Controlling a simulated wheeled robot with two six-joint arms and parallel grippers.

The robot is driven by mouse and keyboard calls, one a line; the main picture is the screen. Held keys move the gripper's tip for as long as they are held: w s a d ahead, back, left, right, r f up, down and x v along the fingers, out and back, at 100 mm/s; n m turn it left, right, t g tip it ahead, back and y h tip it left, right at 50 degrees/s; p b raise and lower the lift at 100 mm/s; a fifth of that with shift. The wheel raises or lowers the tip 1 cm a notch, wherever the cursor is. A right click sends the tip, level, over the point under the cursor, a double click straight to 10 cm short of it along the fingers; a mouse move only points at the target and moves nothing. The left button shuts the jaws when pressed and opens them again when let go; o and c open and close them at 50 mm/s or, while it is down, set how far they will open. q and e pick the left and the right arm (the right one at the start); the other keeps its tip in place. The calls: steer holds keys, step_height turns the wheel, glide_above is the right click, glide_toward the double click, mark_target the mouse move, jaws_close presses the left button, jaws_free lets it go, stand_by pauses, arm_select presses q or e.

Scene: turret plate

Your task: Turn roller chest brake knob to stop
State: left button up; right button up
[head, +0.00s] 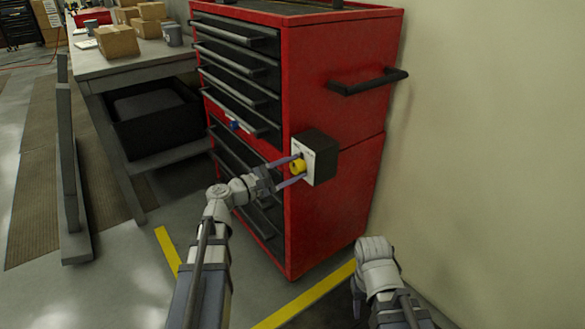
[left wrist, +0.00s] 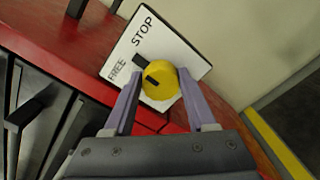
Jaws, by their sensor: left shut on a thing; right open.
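The yellow brake knob (head: 297,166) sits on a white-faced dark box (head: 321,157) on the side of the red roller chest (head: 345,115). In the left wrist view the knob (left wrist: 161,80) has a black mark and the plate (left wrist: 189,61) reads FREE and STOP. A black bar lies on the plate beside the knob, toward the lettering. My left gripper (head: 290,172) is shut on the knob, one finger on each side; its fingers also show in the wrist view (left wrist: 160,100). My right gripper (head: 357,298) hangs low at the right, away from the chest; its fingers are hardly visible.
A black handle (head: 368,82) juts from the chest above the box. Drawers with protruding pulls (head: 237,70) fill the chest's front. A workbench (head: 128,66) with cardboard boxes stands at the left. The pale wall (head: 485,150) is close at the right.

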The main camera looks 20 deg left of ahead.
arm_select(q)
steer(key=m, duration=0.6)
steer(key=shift+w+a, duration=0.35)
steer(key=shift+r+m, duration=0.1)
steer(key=shift+m, duration=1.1)
steer(key=o, duration=1.4)
steer(key=shift+s+d+m, duration=0.15)
steer(key=shift+s+m, duration=0.05)
steer(key=shift+m, duration=0.1)
steer(key=v, duration=0.8)
steer(key=shift+r, duration=0.2)
